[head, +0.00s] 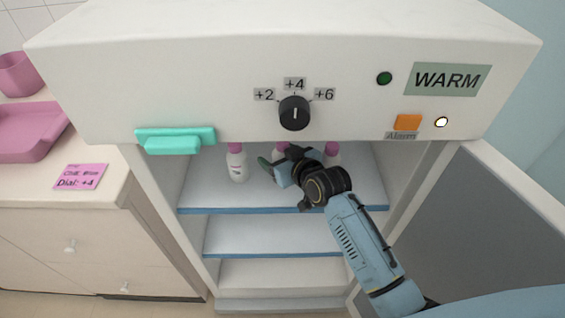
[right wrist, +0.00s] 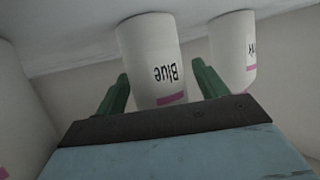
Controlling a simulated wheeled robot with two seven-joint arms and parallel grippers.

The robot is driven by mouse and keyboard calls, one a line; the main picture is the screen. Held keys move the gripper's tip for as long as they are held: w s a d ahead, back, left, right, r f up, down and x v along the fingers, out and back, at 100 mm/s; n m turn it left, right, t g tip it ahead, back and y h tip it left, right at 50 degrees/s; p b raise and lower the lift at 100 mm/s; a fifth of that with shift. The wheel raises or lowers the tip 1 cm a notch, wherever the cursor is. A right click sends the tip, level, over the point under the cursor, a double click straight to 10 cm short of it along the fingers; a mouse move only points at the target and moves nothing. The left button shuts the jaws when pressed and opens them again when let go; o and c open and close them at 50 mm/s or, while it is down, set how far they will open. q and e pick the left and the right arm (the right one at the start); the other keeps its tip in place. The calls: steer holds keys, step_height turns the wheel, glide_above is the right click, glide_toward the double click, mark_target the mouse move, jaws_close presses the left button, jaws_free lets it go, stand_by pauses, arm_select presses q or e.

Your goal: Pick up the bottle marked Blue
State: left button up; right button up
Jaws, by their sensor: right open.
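The bottle marked Blue (right wrist: 150,55) is white with a pink band and shows upside down in the right wrist view. My right gripper (right wrist: 160,70) is open, its two green fingers on either side of this bottle; I cannot tell whether they touch it. In the head view my right gripper (head: 276,160) reaches into the cabinet on the top shelf. It mostly hides a middle bottle, whose pink cap (head: 282,147) shows behind it. That bottle appears to be the Blue one. My left gripper is not in view.
A white bottle with a pink cap (head: 237,165) stands left on the top shelf (head: 205,195), another (head: 332,153) right. A neighbouring bottle (right wrist: 233,50) is close beside one finger. The cabinet's front panel (head: 230,70) overhangs the opening; its door (head: 480,240) stands open right.

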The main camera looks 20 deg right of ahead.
steer(key=shift+w+f, duration=0.1)
steer(key=shift+w, duration=0.15)
steer(key=c, duration=1.1)
steer(key=shift+c, duration=0.2)
